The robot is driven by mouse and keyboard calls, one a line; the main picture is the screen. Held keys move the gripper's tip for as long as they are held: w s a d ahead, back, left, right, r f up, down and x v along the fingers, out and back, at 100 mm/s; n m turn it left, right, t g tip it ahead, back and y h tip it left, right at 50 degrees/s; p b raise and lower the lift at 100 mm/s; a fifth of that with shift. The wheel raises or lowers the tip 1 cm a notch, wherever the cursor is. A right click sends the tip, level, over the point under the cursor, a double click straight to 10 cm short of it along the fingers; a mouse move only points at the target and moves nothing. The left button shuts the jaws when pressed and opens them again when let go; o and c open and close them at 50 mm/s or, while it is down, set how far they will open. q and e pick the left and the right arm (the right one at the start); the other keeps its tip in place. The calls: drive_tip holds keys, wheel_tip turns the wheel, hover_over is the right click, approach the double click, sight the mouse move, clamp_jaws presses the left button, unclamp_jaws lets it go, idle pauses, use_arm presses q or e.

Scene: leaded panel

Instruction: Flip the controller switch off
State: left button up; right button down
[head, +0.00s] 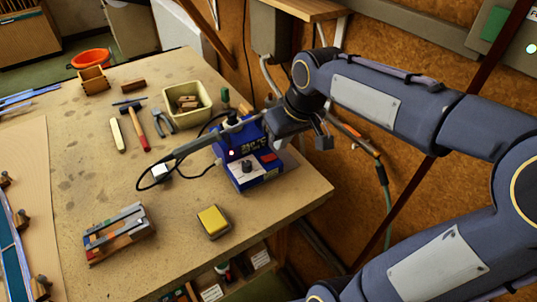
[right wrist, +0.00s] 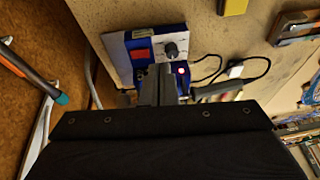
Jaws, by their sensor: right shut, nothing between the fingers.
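The blue controller (head: 232,160) stands near the table's right edge, with a white front panel that carries a dark knob (head: 246,166) and a red switch (head: 268,158). A small red light (head: 231,153) glows on it. In the right wrist view the red switch (right wrist: 140,54) and the knob (right wrist: 171,50) show clearly. My right gripper (head: 270,126) is shut and empty, behind and above the controller. In the right wrist view its fingers (right wrist: 158,72) overlap the controller just below the switch; I cannot tell whether they touch it. My left gripper is not in view.
A grey soldering iron (head: 190,148) with a black cord juts out left of the controller. A yellow sponge (head: 212,219) lies in front. A cream bin (head: 188,105), pliers (head: 163,121) and a hammer (head: 136,122) lie behind. The wooden wall is close on the right.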

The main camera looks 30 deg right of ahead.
hover_over(267, 159)
drive_tip(key=s+d, duration=0.1)
drive_tip(key=s, duration=0.3)
drive_tip(key=f, duration=0.1)
drive_tip(key=shift+w+f, duration=0.1)
drive_tip(key=shift+w, duration=0.05)
drive_tip(key=shift+g, duration=0.3)
drive_tip(key=x, duration=0.8)
drive_tip(key=p+x, duration=0.1)
drive_tip(key=x, duration=0.3)
drive_tip(key=shift+s+d+f, duration=0.1)
drive_tip(key=shift+s+f, duration=0.15)
drive_tip(key=shift+f, duration=0.8)
